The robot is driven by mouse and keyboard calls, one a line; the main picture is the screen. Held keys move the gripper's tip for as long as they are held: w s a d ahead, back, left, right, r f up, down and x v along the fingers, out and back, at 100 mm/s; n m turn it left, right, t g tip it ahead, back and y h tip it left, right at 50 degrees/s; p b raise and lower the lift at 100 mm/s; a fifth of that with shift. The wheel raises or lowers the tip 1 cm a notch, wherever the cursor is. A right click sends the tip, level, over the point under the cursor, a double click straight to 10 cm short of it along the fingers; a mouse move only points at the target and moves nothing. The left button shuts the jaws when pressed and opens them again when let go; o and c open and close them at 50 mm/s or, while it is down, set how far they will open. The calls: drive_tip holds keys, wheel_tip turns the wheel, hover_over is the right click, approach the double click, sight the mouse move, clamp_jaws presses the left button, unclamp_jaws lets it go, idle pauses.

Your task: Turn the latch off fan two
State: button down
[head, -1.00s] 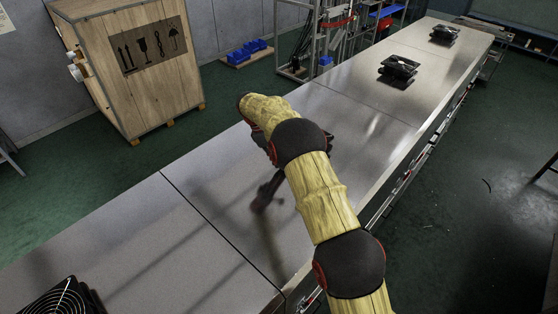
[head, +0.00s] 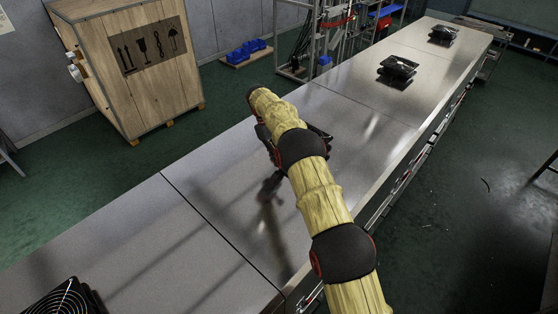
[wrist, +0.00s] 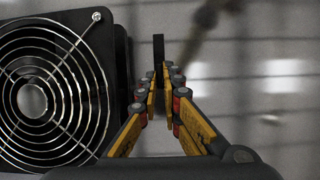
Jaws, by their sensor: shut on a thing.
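A black fan with a round wire guard (wrist: 45,95) fills the left side of the wrist view. A thin black upright piece, seemingly its latch (wrist: 158,48), stands just right of the fan's housing. My gripper (wrist: 161,82) has its yellow-edged fingers closed around the lower part of this piece, beside the fan. In the head view my arm covers the gripper and most of what lies under it. Only dark parts show at either side of the arm, and I cannot tell fan from gripper there.
The long metal conveyor table carries another fan (head: 62,298) at the near left and two more at the far end, one nearer (head: 398,69) and one farther (head: 444,34). A wooden crate (head: 130,65) stands behind the table. The table surface between is clear.

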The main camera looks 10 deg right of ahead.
drive_tip(key=shift+w+r, duration=0.1)
idle(0.3)
drive_tip(key=c, duration=2.1)
unclamp_jaws()
drive_tip(key=shift+o, duration=0.6)
drive_tip(key=v, duration=0.7)
drive_tip(key=shift+r, duration=0.2)
